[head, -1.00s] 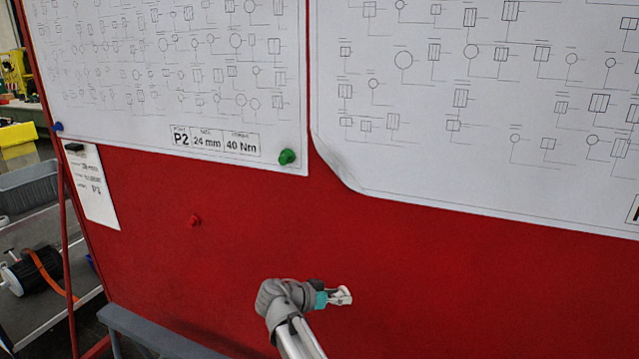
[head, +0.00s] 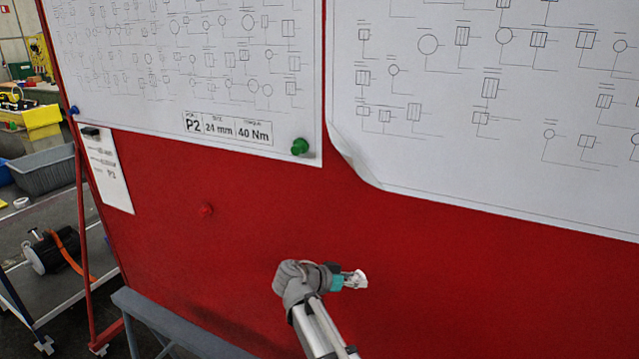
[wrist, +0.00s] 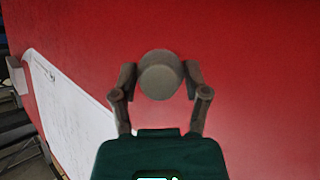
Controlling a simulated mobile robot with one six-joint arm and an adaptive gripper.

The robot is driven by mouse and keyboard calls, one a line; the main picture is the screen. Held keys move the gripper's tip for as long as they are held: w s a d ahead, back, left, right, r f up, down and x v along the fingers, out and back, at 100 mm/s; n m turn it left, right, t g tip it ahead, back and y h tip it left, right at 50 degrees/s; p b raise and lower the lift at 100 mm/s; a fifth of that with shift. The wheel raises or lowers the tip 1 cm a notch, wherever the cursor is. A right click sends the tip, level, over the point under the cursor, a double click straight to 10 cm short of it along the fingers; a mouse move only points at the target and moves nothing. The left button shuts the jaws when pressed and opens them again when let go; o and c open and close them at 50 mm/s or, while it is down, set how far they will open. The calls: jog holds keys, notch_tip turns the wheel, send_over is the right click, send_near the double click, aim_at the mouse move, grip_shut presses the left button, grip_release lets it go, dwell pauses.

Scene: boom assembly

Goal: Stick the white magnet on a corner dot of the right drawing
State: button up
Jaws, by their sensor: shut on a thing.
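My gripper (wrist: 160,80) is shut on a round magnet (wrist: 160,72), which looks grey-white in the wrist view. In the head view my gripper (head: 356,280) is in front of the bare red board, below the right drawing (head: 480,120), with a small white shape at its tip. The right drawing's lower left corner curls away from the board, and no magnet shows on that corner. Its right part runs out of the picture. No corner dot can be made out. In the wrist view a white sheet (wrist: 70,120) lies at the lower left.
The red board (head: 250,240) fills most of the head view. The left drawing (head: 200,60) has a green magnet (head: 300,146) and a blue magnet (head: 74,110) at its lower corners. A red magnet (head: 206,210) sits below it. A grey beam (head: 170,325) runs along the board's lower edge.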

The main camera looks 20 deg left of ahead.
jog(key=shift+r, duration=0.1)
jog(key=a+r+n+t+p, duration=0.3)
jog(key=a+r+n+p, duration=0.1)
jog(key=r+n+p, duration=0.8)
jog(key=n+t+p, duration=0.4)
jog(key=n+p, duration=0.2)
jog(key=n, duration=0.2)
send_near(349, 162)
jog(key=s+d, duration=0.3)
jog(key=s, duration=0.2)
jog(key=shift+s+a+r+b, duration=0.2)
jog(key=shift+r+b, duration=0.1)
jog(key=shift+r, duration=0.1)
jog(key=shift+w, duration=0.3)
jog(key=shift+w+d, duration=0.2)
jog(key=shift+w, duration=2.45)
jog(key=shift+w+d, duration=0.2)
jog(key=shift+w, duration=2.5)
jog(key=shift+w, duration=0.15)
jog(key=o, duration=1.2)
